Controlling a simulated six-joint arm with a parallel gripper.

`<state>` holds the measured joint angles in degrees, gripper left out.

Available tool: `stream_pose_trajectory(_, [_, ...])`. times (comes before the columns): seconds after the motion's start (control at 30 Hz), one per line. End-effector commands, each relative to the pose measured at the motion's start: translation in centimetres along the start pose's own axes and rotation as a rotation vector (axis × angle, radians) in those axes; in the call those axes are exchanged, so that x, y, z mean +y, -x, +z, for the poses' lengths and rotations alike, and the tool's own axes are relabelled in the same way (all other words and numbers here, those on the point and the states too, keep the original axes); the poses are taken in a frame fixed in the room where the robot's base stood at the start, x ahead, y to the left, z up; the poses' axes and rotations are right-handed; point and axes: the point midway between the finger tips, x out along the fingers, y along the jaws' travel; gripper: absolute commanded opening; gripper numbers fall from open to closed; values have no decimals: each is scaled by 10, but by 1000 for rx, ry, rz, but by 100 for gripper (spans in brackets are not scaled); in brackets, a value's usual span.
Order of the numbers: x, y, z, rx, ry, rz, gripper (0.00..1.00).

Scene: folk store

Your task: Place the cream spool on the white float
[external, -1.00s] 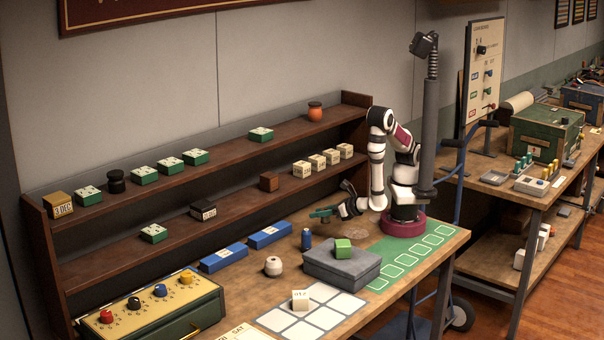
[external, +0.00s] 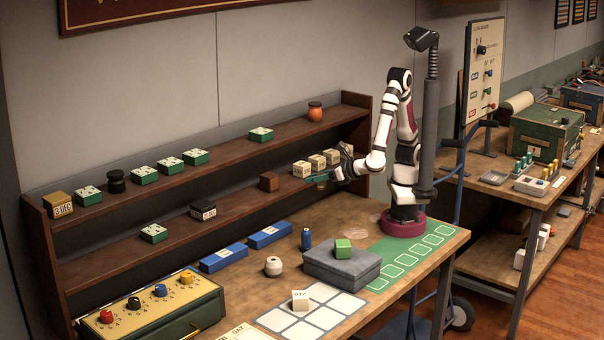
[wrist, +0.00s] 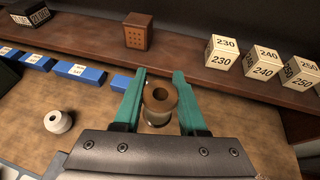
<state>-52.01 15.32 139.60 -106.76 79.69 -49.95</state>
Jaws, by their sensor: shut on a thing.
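My gripper (external: 322,181) is raised in front of the lower shelf. In the wrist view its two green fingers (wrist: 159,82) are shut on the cream spool (wrist: 158,116), which looks brownish on top in the shade, with a dark hole in its end facing the camera. The spool cannot be made out in the external view. The white float (external: 273,267) is a rounded white piece with a dark hole in its top, standing on the bench. It also shows at the left in the wrist view (wrist: 58,121), apart from the gripper and spool.
Numbered cream blocks (wrist: 263,62) and a brown block (external: 269,182) stand on the lower shelf (external: 235,197) close to the gripper. A blue cylinder (external: 306,240), blue boxes (external: 270,235) and a grey case (external: 342,269) with a green cube (external: 343,247) are near the float.

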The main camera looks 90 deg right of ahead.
Motion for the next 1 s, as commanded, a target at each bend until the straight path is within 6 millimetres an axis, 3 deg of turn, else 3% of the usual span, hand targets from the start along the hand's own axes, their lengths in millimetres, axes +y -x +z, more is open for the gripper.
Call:
stream_pose_trajectory(0.17, [47,-5,1,7,9,26,0])
stream_pose_trajectory(0.5, [177,-22,7,9,46,108,0])
stream_pose_trajectory(0.6, [207,-26,9,6,55,131,0])
stream_pose_trajectory(0.83, [253,-33,12,-7,71,172,0])
stream_pose_trajectory(1.0, [252,-45,-16,-6,75,170,0])
